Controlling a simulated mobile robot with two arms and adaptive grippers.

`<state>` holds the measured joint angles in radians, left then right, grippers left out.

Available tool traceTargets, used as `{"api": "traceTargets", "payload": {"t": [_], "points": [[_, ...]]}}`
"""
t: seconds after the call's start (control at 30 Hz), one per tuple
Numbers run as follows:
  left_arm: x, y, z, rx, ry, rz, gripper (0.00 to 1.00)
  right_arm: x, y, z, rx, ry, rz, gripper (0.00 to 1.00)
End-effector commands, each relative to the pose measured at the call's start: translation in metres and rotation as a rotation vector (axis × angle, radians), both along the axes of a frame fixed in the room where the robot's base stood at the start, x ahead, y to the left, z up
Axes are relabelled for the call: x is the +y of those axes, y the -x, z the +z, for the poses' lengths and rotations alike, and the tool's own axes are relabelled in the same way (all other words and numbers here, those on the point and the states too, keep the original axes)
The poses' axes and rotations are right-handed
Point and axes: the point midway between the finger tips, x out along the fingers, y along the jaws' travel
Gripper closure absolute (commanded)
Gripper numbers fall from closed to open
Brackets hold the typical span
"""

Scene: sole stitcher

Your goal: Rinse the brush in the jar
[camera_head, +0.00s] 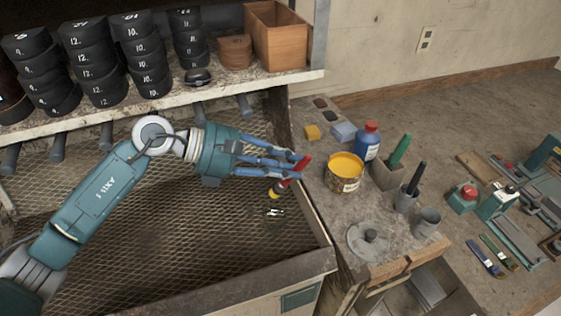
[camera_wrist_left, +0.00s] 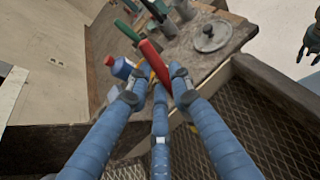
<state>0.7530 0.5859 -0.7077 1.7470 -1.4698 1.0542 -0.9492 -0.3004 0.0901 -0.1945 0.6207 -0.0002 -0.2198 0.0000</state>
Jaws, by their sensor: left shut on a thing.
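My left gripper (camera_head: 299,168) is shut on the red handle of a brush (camera_head: 302,162). The brush is tilted, and its yellow-and-dark lower end hangs over the mesh-floored bench, left of the stone-topped counter. In the left wrist view the red handle (camera_wrist_left: 154,62) stands up between the blue fingers, and the lower end is hidden. A tin with yellow contents (camera_head: 344,174) stands on the counter just right of the gripper. A grey open cup (camera_head: 427,222) stands further right; I cannot tell which vessel is the jar.
On the counter are a blue bottle with a red cap (camera_head: 367,141), a holder with a green-handled tool (camera_head: 387,174), a grey cup with a black-handled tool (camera_head: 405,200) and a round lid (camera_head: 367,243). A raised bench edge (camera_head: 312,222) lies beside the brush.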

Motion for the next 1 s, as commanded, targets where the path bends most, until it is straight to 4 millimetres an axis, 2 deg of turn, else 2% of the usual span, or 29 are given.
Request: {"api": "traceTargets", "payload": {"t": [0.2, 0.37, 0.53, 1.0], "points": [[0.001, 0.000, -0.024, 0.003, -0.001, 0.001, 1.00, -0.001, 0.000, -0.010, 0.001, 0.001, 0.001, 0.60], [0.001, 0.000, -0.040, 0.004, -0.001, 0.002, 1.00, 0.010, 0.001, -0.016, 0.001, -0.011, 0.000, 0.60], [0.001, 0.000, -0.058, 0.001, -0.002, 0.002, 1.00, 0.019, 0.001, -0.038, 0.002, -0.022, 0.002, 0.60], [0.001, -0.001, -0.097, 0.000, -0.002, 0.001, 1.00, 0.011, 0.001, -0.081, 0.002, -0.012, 0.004, 0.60]]}}
